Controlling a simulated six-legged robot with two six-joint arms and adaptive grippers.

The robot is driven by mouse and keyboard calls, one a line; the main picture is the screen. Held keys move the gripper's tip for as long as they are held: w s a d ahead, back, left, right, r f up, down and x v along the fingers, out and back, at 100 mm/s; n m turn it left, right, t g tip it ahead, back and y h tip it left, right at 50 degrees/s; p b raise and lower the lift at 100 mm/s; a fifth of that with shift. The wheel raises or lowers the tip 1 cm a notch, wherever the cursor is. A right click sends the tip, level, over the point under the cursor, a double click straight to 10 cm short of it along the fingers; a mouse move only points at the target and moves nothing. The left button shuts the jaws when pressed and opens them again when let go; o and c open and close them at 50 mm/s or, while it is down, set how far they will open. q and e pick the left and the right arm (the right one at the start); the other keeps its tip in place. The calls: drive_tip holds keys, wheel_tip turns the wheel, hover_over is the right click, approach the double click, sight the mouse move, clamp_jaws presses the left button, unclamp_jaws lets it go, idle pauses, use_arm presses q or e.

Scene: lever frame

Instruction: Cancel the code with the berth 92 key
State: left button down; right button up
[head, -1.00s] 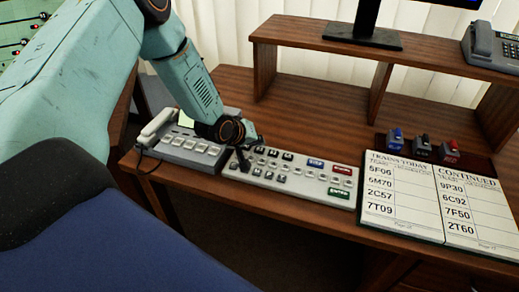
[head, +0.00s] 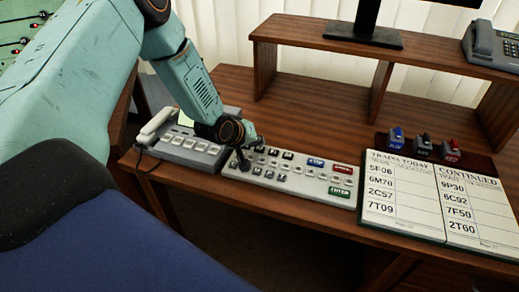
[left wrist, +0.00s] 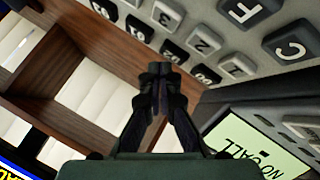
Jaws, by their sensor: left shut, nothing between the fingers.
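A pale keyboard (head: 290,178) with light and dark keys, plus larger blue, red and green ones, lies on the desk. My left gripper (head: 243,160) is shut and empty at its left end. In the left wrist view, the shut fingertips (left wrist: 160,72) show in front of the keyboard edge. I cannot tell for sure which dark key is 92, or whether the fingertips touch any key. My right gripper is not in view.
A grey phone panel (head: 184,147) with a handset stands left of the keyboard; its display (left wrist: 260,145) reads NO CALL. An open train list (head: 402,195) lies to the right, with blue, black and red stamps behind. A raised wooden shelf (head: 300,36) spans the back. Desk behind the keyboard is clear.

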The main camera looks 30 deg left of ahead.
sight(258, 150)
use_arm(q)
drive_tip(key=shift+f+b, duration=0.35)
drive_tip(key=shift+f, duration=0.2)
idle(0.7)
drive_tip(key=shift+r, duration=0.15)
drive_tip(key=shift+r+p, duration=0.65)
drive_tip(key=shift+r, duration=0.05)
wheel_tip(258, 150, up, 5)
drive_tip(key=p, duration=0.4)
idle(0.4)
idle(1.7)
